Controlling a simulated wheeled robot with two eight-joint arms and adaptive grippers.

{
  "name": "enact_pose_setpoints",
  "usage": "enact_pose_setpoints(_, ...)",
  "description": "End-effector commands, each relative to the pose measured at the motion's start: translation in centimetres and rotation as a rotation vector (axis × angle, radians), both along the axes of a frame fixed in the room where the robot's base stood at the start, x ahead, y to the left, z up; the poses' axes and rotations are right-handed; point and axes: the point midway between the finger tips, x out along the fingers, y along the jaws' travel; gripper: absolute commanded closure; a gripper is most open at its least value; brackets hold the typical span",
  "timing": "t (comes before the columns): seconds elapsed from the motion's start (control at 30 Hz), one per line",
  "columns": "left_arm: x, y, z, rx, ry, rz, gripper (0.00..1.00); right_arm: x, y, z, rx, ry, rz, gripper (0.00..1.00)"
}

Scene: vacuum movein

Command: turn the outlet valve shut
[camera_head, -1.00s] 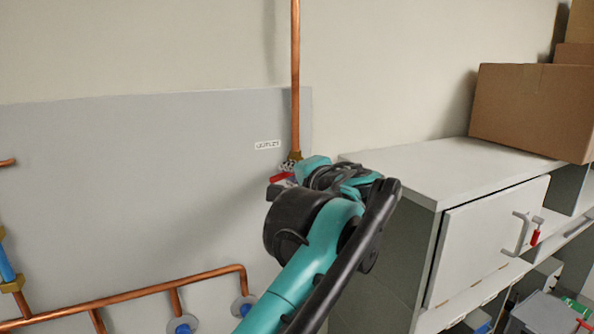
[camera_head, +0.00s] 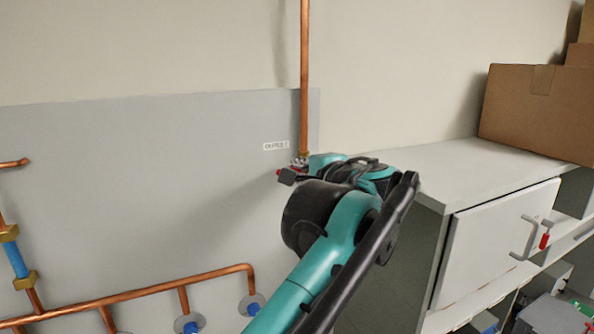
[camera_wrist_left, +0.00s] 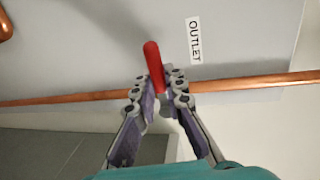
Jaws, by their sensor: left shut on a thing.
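The outlet valve's red handle (camera_wrist_left: 152,62) stands out between my left gripper's fingertips in the left wrist view. My left gripper (camera_wrist_left: 158,96) is shut on this handle, with a finger on each side of it. The valve sits on a copper pipe (camera_wrist_left: 250,83) beside a white OUTLET label (camera_wrist_left: 194,40). In the head view only a bit of red handle (camera_head: 279,171) shows by my left gripper (camera_head: 291,172), under the vertical pipe (camera_head: 304,85). The valve body is mostly hidden by the gripper. My right gripper is not in view.
A grey cabinet (camera_head: 470,180) stands close to the right of my left arm, with a cardboard box (camera_head: 535,112) on top. Copper piping (camera_head: 140,296) with blue-centred fittings runs along the wall panel at lower left. The panel left of the valve is clear.

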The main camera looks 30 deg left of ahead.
Motion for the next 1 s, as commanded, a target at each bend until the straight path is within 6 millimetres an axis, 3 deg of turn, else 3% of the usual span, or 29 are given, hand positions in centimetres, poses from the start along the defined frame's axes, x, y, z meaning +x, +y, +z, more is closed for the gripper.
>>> enact_pose_setpoints(0.03, 0.0, 0.0, 0.1, 0.003, 0.001, -0.001, 0.87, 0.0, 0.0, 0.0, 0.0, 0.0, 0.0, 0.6)
enact_pose_setpoints(0.1, 0.0, 0.0, 0.1, 0.003, 0.0, 0.0, 0.69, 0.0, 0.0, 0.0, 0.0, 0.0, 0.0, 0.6)
enact_pose_setpoints(0.47, -0.2, -0.3, 0.1, 0.001, 0.0, 0.0, 0.67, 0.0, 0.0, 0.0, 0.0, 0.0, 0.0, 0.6)
enact_pose_setpoints(1.0, -6.0, -8.1, 2.0, 0.001, 0.0, -0.005, 0.67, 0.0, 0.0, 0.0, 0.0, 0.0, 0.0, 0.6)
